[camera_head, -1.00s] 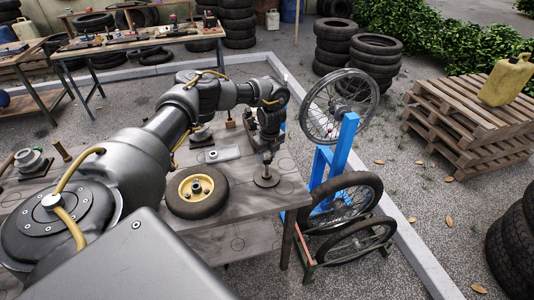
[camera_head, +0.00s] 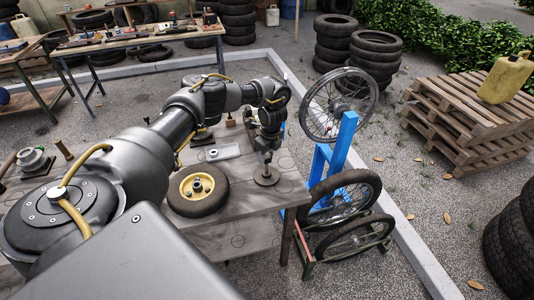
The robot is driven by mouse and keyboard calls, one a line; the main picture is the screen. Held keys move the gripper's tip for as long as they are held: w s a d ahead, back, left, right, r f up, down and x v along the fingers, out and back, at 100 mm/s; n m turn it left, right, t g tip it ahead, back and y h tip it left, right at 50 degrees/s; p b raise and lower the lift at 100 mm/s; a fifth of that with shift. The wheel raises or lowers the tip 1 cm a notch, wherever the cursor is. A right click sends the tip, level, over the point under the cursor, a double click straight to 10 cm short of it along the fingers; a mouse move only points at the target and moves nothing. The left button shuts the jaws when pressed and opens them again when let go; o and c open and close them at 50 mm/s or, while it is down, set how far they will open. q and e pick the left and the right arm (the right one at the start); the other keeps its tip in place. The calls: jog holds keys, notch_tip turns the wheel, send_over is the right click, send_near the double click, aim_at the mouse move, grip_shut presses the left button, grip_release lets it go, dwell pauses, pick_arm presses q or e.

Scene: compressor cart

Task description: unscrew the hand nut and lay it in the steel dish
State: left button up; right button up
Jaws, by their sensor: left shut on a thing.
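My left gripper (camera_head: 267,157) points down over the right end of the wooden workbench (camera_head: 245,236). It is shut at the top of a short upright post on a round dark base (camera_head: 266,176). The hand nut is mostly hidden between the fingers, and I cannot tell whether it is still on the thread. A pale, shallow, rectangular metal piece (camera_head: 222,152) lies on the bench left of the gripper. I cannot make out a round steel dish for certain. My right gripper is not in view.
A small wheel with a yellow hub (camera_head: 197,188) lies close left of the post. A blue stand (camera_head: 333,160) with spoked wheels rises just beyond the bench's right edge. A flanged metal part (camera_head: 31,160) sits at the bench's far left.

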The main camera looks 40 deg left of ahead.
pick_arm(q)
jog(key=shift+n+p, duration=0.4)
jog(key=shift+n, duration=0.7)
jog(key=shift+n+p, duration=0.45)
jog(key=shift+n, duration=0.15)
jog(key=shift+n+g, duration=0.3)
jog(key=shift+n, duration=0.3)
